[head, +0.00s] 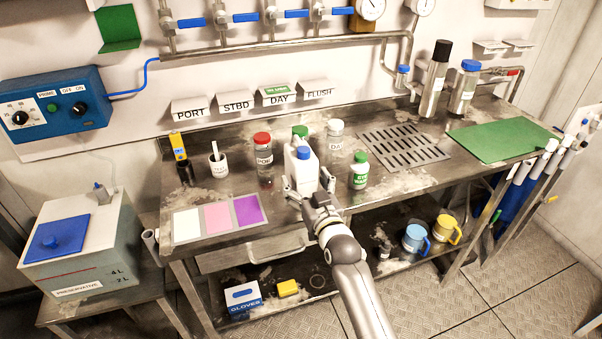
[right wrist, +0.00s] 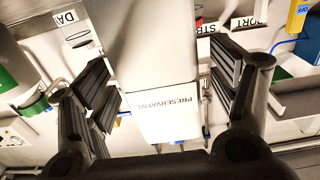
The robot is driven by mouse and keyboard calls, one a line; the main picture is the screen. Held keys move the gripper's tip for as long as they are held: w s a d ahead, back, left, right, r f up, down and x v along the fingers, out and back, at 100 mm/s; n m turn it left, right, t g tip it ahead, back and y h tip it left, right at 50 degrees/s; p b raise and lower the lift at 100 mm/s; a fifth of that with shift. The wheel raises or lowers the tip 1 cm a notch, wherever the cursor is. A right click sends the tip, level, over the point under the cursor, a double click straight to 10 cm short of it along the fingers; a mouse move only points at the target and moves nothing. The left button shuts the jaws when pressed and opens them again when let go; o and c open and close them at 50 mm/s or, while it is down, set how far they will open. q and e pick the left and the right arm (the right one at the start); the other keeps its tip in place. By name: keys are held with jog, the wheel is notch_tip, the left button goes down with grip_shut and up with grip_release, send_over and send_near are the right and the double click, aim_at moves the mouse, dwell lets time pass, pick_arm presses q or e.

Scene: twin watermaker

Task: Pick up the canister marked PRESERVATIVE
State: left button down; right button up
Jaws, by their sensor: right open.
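The white canister (head: 301,168) with a blue cap stands on the metal bench. In the right wrist view its white body (right wrist: 160,60) fills the middle, and the label PRESERVATIVE reads upside down on it. My right gripper (head: 309,187) is at the canister's near side. In the right wrist view the right gripper (right wrist: 165,85) is open, one finger pair on each side of the canister, with visible gaps. The canister's lower part is partly hidden by the gripper in the head view. My left gripper is not in view.
A red-capped bottle (head: 263,160) stands left of the canister; a green-capped bottle (head: 360,171) and a DAY bottle (head: 335,140) stand right. A green-capped item (head: 299,131) is close behind. A grey tank (head: 80,250) at left also bears a PRESERVATIVE label. A green mat (head: 500,139) is clear.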

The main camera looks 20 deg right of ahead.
jog(key=shift+w, duration=1.9)
jog(key=shift+c, duration=0.5)
jog(key=c, duration=1.4)
jog(key=shift+r, duration=0.15)
jog(key=shift+c, duration=1.3)
jog(key=shift+w+r+p, duration=0.1)
jog(key=shift+p, duration=0.2)
